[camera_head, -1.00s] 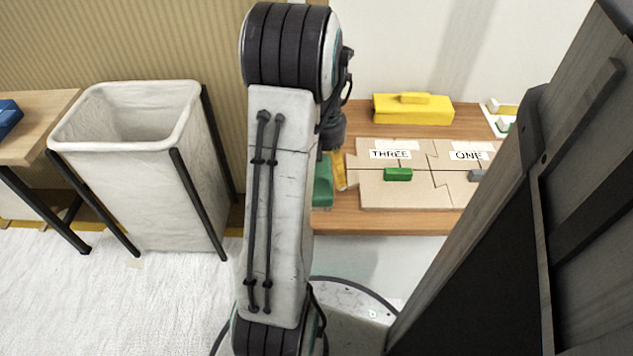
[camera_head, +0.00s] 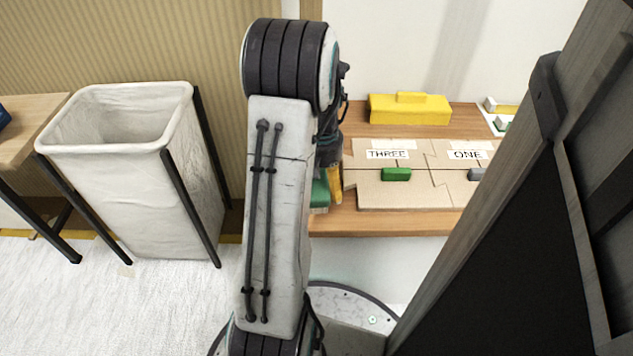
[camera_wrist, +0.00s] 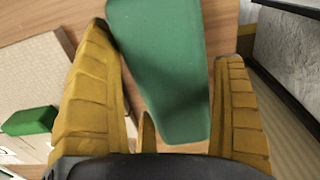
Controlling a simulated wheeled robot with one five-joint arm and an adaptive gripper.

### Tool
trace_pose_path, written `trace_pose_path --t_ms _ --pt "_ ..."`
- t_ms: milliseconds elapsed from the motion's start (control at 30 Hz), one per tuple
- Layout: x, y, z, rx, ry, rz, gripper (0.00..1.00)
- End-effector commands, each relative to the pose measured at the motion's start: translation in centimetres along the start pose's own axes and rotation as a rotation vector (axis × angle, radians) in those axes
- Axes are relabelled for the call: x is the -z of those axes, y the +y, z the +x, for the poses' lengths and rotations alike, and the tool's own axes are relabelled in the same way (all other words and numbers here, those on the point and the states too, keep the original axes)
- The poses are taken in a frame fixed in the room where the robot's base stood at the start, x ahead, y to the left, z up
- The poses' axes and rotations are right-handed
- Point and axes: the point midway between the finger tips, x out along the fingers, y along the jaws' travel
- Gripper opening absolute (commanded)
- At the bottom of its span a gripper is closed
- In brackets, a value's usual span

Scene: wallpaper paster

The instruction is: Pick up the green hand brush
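The green hand brush (camera_head: 319,196) lies at the left end of the wooden table, partly hidden behind my arm in the head view. In the wrist view the brush (camera_wrist: 160,65) shows as a smooth green body running from the top edge down between my fingers. My gripper (camera_wrist: 166,44) is open, with one yellow finger on each side of the brush. The left fingertip is close to the brush's edge; I cannot tell whether it touches. A narrow strip of table shows between the brush and the right finger. In the head view only one yellow finger (camera_head: 335,184) shows clearly.
Beside the brush lies a jointed board (camera_head: 420,195) labelled THREE and ONE, with a small green block (camera_head: 396,174) on it. A yellow box (camera_head: 410,110) stands behind. A white bin (camera_head: 130,190) stands left of the table (camera_head: 375,222).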

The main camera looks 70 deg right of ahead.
Motion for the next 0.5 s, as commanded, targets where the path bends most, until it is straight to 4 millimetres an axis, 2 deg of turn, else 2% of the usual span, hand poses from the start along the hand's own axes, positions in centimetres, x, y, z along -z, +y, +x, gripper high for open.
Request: trace_pose_path --t_ms 67,500 --pt "0.0 0.0 -0.01 0.0 0.0 0.0 0.81" --pt "0.01 0.0 -0.02 0.0 0.0 0.0 0.42"
